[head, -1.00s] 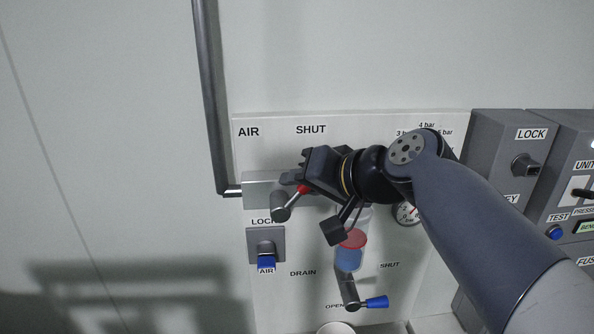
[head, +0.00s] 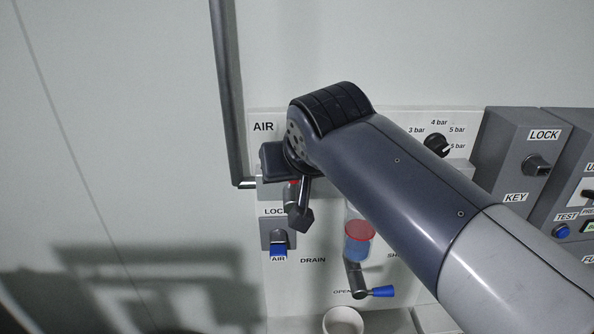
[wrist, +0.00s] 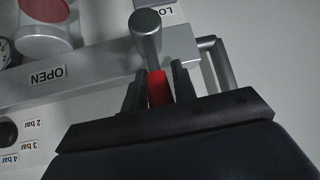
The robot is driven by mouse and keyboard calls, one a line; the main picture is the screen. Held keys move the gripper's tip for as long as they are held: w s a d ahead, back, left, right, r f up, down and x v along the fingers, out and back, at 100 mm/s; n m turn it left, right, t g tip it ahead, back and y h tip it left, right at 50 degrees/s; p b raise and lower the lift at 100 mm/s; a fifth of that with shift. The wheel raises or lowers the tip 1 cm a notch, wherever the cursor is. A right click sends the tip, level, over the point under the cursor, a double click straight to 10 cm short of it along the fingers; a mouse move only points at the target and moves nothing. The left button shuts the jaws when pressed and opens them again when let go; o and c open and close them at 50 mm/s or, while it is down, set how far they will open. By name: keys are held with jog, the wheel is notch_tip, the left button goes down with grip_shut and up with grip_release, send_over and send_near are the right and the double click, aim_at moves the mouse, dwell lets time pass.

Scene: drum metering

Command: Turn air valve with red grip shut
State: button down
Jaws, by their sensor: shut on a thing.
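The air valve's red grip (wrist: 158,90) sits between the two dark fingers of my gripper (wrist: 158,73) in the wrist view, and the gripper is shut on it. The silver lever hub (wrist: 146,28) is beyond the fingertips. The lever runs almost straight from the hub into my gripper. In the head view only a bit of the red grip (head: 294,187) shows beside my arm, above the hub, so the lever stands roughly upright. My wrist hides the fingers and the SHUT label there. The OPEN label (wrist: 47,76) appears upside down in the wrist view.
Below the valve are the blue AIR lock (head: 278,248), a bowl with a red float ring (head: 360,231) and a blue-handled drain lever (head: 378,291). A vertical pipe (head: 227,90) runs left of the panel. Grey boxes (head: 525,150) stand right. A white cup (head: 343,321) is below.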

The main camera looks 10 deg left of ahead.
jog(key=shift+a+f, duration=0.1)
jog(key=shift+f, duration=0.05)
dwell(0.4)
jog(key=c, duration=1.1)
grip_release()
jog(key=shift+c, duration=0.2)
jog(key=shift+s, duration=0.1)
jog(key=b+v, duration=0.2)
jog(key=v, duration=0.8)
jog(key=shift+s+r, duration=0.3)
jog(key=shift+r, duration=0.05)
